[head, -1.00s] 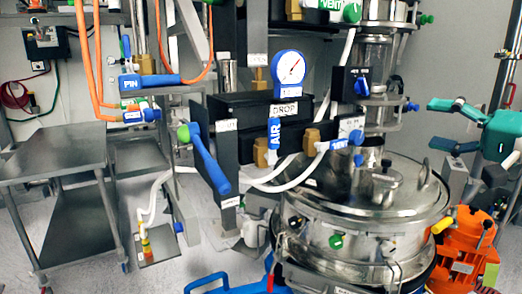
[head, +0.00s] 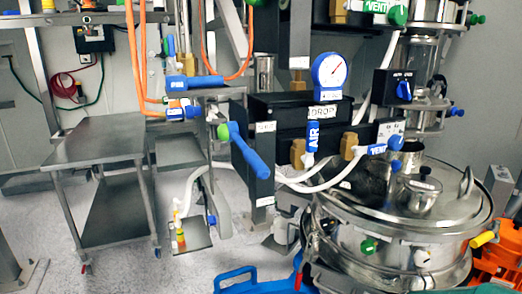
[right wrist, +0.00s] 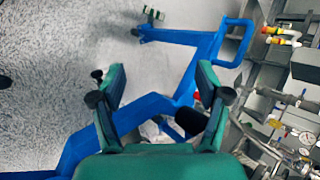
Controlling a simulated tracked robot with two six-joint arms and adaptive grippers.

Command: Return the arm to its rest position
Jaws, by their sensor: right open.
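My right gripper (right wrist: 160,88) shows in the right wrist view. Its two teal fingers with dark pads stand wide apart, with nothing between the tips. Beyond them are pale speckled floor and a blue tubular frame (right wrist: 180,88). My left gripper is in neither view. The round steel sifter (head: 397,222) with its lid stands at the lower right of the head view.
A black control panel (head: 285,145) with a gauge (head: 331,70), blue levers and white hoses stands left of the sifter. A steel cart (head: 97,146) is at the left. Something orange (head: 500,255) is at the right edge.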

